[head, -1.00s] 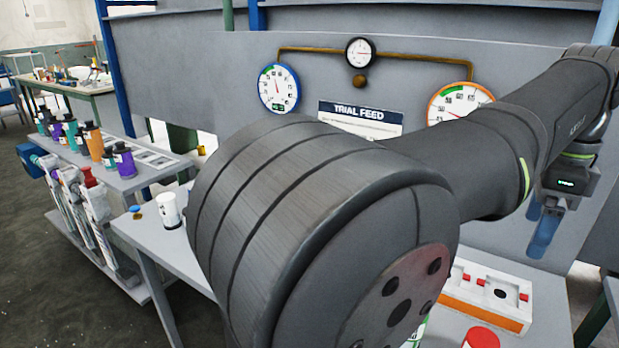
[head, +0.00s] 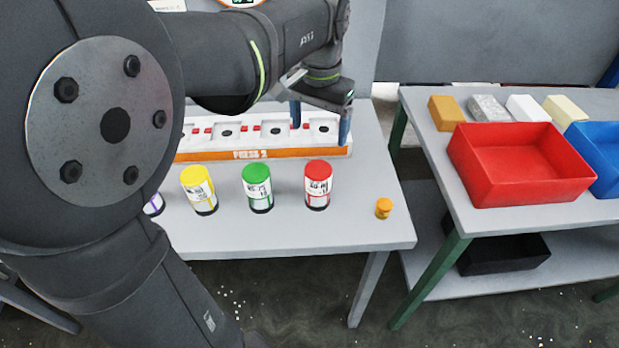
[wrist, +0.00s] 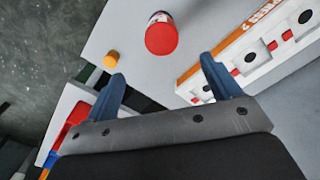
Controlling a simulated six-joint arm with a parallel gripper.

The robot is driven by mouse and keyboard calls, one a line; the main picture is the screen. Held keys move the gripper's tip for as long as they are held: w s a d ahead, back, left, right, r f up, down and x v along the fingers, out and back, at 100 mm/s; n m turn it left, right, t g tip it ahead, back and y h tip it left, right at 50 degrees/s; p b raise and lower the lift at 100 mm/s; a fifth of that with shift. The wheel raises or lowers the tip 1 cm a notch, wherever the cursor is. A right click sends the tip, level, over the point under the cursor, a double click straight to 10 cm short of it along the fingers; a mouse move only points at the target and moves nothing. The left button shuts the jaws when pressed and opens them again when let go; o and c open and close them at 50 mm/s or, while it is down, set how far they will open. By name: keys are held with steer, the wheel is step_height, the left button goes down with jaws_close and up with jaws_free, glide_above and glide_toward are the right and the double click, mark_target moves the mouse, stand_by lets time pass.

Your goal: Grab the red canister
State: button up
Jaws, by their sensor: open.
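The red canister (head: 318,185) stands upright on the grey table, at the right end of a row of canisters, with a red lid and a white label. In the wrist view its red top (wrist: 161,36) shows beyond and between the fingertips. My gripper (head: 321,122) is open and empty. It hangs over the right end of the white feed rack, behind the red canister and apart from it. Its two blue fingers (wrist: 163,68) are spread wide in the wrist view.
A green canister (head: 257,188) and a yellow one (head: 199,190) stand left of the red one. A small orange jar (head: 384,208) stands to its right. The white and orange rack (head: 240,154) lies behind. A red bin (head: 470,190) sits on the right-hand table.

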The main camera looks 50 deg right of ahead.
mark_target(318, 170)
step_height(318, 170, down, 12)
steer(key=shift+r, duration=0.15)
steer(key=shift+w+d+f, duration=0.1)
steer(key=shift+d+f, duration=0.05)
steer(key=shift+f, duration=1.25)
steer(key=shift+d+f, duration=0.15)
steer(key=shift+f, duration=1.25)
steer(key=c, duration=1.2)
steer(key=shift+r, duration=0.1)
